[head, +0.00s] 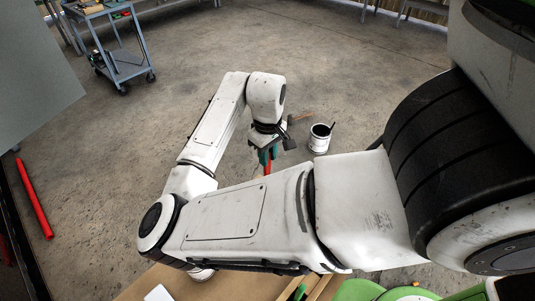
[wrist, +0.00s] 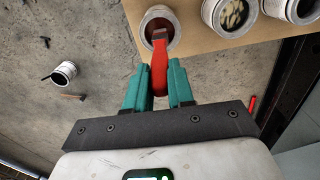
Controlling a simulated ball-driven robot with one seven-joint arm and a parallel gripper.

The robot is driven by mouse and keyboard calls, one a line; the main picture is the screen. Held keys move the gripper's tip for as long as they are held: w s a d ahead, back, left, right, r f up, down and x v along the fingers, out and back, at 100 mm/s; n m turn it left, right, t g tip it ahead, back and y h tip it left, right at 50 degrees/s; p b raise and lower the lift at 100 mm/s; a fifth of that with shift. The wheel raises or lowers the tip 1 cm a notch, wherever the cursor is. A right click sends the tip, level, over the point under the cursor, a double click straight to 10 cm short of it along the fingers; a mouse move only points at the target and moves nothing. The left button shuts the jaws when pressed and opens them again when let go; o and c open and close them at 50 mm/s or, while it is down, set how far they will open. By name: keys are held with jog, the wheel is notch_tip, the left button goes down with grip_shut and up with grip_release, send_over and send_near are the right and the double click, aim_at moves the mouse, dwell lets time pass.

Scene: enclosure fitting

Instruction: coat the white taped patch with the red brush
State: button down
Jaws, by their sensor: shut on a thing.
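My gripper (wrist: 159,76) has teal fingers and is shut on the red brush (wrist: 158,62). I cannot make out a white taped patch in either view.
A can with light pieces (wrist: 232,14) stands beside the brown pot on a wooden top (wrist: 205,42). On the floor are a white paint can (head: 319,142) and a tool (head: 299,117). A red pole (head: 34,198) lies left, and a cart (head: 125,65) stands behind.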

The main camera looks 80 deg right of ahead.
jog(key=shift+r+p, duration=1.8)
jog(key=shift+r, duration=0.3)
jog(key=shift+s+f, duration=0.1)
jog(key=shift+s, duration=0.05)
